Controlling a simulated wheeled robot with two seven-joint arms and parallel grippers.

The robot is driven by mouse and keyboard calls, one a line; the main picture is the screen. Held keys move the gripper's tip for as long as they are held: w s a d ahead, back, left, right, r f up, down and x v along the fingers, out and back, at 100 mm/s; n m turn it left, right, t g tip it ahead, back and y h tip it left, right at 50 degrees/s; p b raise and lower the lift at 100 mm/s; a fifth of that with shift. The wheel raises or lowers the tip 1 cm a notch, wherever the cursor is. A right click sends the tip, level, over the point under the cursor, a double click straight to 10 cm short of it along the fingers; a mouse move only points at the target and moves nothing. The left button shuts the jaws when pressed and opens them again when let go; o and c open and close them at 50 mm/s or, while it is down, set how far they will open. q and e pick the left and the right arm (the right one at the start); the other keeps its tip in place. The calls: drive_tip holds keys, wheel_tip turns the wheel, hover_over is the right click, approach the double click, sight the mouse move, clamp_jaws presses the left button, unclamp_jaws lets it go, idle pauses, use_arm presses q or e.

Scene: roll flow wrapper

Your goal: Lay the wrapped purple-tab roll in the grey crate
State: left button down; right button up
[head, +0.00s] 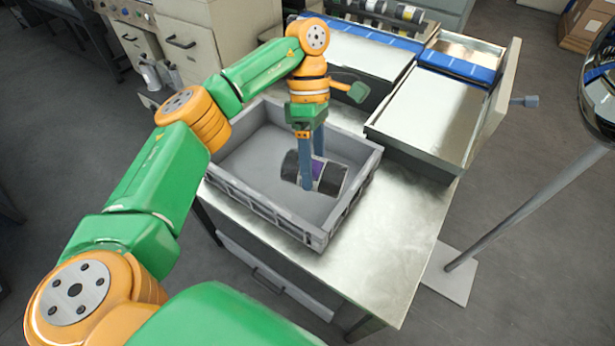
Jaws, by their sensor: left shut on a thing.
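The wrapped roll (332,180) is dark with pale bands, and a purple tab shows at its middle. It lies on its side within the walls of the grey crate (262,203), toward the crate's right part. My left gripper (312,176) reaches down into the crate with its blue fingers on either side of the roll's middle, shut on it. The fingers hide part of the roll. I cannot tell whether the roll touches the crate floor. The rest of the crate floor that I see is bare. My right gripper is not in view.
The crate stands on a shiny metal table (395,240), clear at the front right. Metal trays (430,115) with blue strips stand behind it. More rolls (408,13) sit on a rack at the back. A pole on a base (450,277) stands at right.

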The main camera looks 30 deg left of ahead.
use_arm(q)
drive_tip(key=w+a+f+n+t+y+b, duration=0.2)
drive_tip(key=w+a+n+t, duration=0.15)
drive_tip(key=n, duration=0.75)
drive_tip(key=w+a+f+n+t+y+b, duration=0.25)
drive_tip(key=a+n, duration=0.25)
drive_tip(key=n, duration=0.7)
drive_tip(key=w+a+f+n+t+y+b, duration=0.1)
drive_tip(key=w+a+f+n+t+b, duration=0.2)
drive_tip(key=n, duration=0.8)
drive_tip(key=f+b, duration=0.1)
drive_tip(key=f, duration=0.1)
drive_tip(key=f+b, duration=0.4)
drive_tip(key=shift+s+a+f, duration=0.1)
drive_tip(key=shift+a+f, duration=0.2)
drive_tip(key=shift+f, duration=0.1)
drive_tip(key=shift+r, duration=0.1)
drive_tip(key=shift+f+b, duration=0.55)
drive_tip(key=shift+f, duration=0.05)
unclamp_jaws()
drive_tip(key=shift+s, duration=0.1)
drive_tip(key=shift+d, duration=0.1)
